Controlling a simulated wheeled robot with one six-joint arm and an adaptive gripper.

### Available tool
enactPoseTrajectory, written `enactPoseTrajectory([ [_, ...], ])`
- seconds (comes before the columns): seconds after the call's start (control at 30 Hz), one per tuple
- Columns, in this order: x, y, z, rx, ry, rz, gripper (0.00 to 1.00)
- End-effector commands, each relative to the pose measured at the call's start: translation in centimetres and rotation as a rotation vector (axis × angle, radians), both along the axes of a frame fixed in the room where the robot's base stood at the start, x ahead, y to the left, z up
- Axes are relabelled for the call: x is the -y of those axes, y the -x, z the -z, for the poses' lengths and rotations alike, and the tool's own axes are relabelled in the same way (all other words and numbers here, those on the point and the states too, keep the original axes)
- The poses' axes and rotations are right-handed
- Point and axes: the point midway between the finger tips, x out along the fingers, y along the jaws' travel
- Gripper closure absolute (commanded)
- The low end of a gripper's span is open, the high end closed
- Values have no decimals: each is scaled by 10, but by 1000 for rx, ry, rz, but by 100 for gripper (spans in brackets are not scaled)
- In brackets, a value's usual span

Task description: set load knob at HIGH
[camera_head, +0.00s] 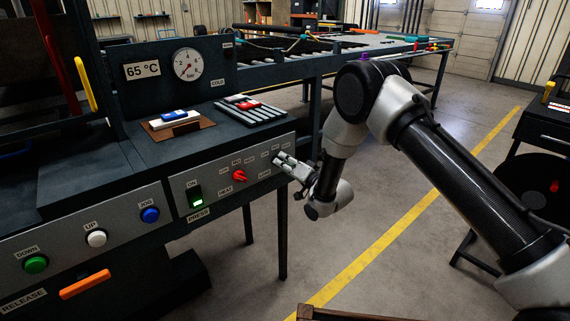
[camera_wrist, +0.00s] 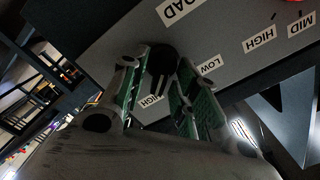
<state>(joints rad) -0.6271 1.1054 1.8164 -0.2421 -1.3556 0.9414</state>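The load knob (camera_wrist: 161,58) is dark and round, on the grey control panel beneath a LOAD label (camera_wrist: 182,10) in the wrist view. In the head view my gripper (camera_head: 287,164) is at the right end of the front panel (camera_head: 219,200) and hides the knob.
A red heat knob (camera_head: 240,176) and a lit green ON switch (camera_head: 195,196) sit left on the same panel. Farther left are blue (camera_head: 150,214), white (camera_head: 96,238) and green (camera_head: 36,264) buttons and an orange release handle (camera_head: 85,284).

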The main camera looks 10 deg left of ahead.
Motion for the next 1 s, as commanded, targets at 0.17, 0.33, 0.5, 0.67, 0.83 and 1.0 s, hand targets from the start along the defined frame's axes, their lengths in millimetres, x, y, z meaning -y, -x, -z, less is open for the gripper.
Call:
enactPoseTrajectory([
  [0.17, 0, 0, 0, 1, 0, -1, 65],
  [0.33, 2, 2, -1, 1, 0, -1, 65],
  [0.5, 21, 18, -1, 0, 2, 0, 65],
  [0.67, 50, 42, 1, -2, 2, 1, 65],
  [0.83, 75, 64, 0, -1, 0, 1, 65],
  [1.0, 89, 75, 0, 0, 1, 1, 65],
])
